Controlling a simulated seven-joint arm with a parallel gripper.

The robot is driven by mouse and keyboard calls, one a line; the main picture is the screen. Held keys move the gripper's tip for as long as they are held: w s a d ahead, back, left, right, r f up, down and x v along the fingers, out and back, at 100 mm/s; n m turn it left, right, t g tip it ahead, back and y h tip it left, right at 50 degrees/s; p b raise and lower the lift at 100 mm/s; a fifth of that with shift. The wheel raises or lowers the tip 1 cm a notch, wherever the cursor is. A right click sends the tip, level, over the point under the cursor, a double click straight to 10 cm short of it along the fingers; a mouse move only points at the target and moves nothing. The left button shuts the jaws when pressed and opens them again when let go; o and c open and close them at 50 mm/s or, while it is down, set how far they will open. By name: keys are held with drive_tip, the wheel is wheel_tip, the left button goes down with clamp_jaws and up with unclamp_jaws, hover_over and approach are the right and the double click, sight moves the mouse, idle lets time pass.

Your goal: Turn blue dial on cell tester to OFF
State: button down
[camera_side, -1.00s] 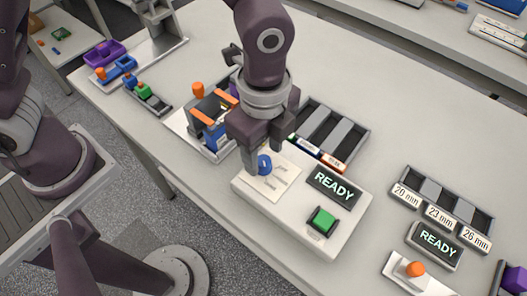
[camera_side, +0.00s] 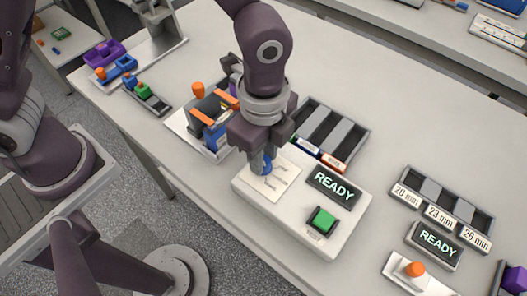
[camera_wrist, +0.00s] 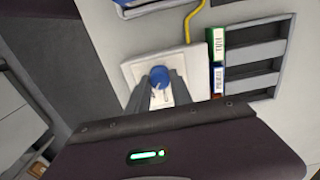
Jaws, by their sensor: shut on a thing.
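The cell tester (camera_side: 330,235) is a white box on the table with a READY screen (camera_side: 334,184) and a green button (camera_side: 322,221). Its blue dial (camera_side: 267,167) sits on a pale plate at the box's left end and is partly hidden by my fingers in the side view. The blue dial (camera_wrist: 159,76) also shows in the wrist view, between the two fingertips. My gripper (camera_wrist: 160,88) points down and is shut on the dial. The markings around the dial are too small to read, so its setting cannot be told.
A grey slotted tray (camera_side: 330,135) with labelled slots stands right behind the tester. A device with orange bars (camera_side: 212,115) stands close on the left. A second READY screen (camera_side: 437,240) and an orange knob (camera_side: 415,269) lie to the right.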

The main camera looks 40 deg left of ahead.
drive_tip(key=n, duration=0.3)
drive_tip(key=shift+n, duration=0.4)
drive_tip(key=n, duration=0.3)
drive_tip(key=shift+n, duration=0.3)
drive_tip(key=n, duration=0.4)
drive_tip(key=shift+n, duration=2.1)
drive_tip(key=c, duration=1.1)
unclamp_jaws()
drive_tip(key=shift+c, duration=0.2)
drive_tip(key=shift+r, duration=0.15)
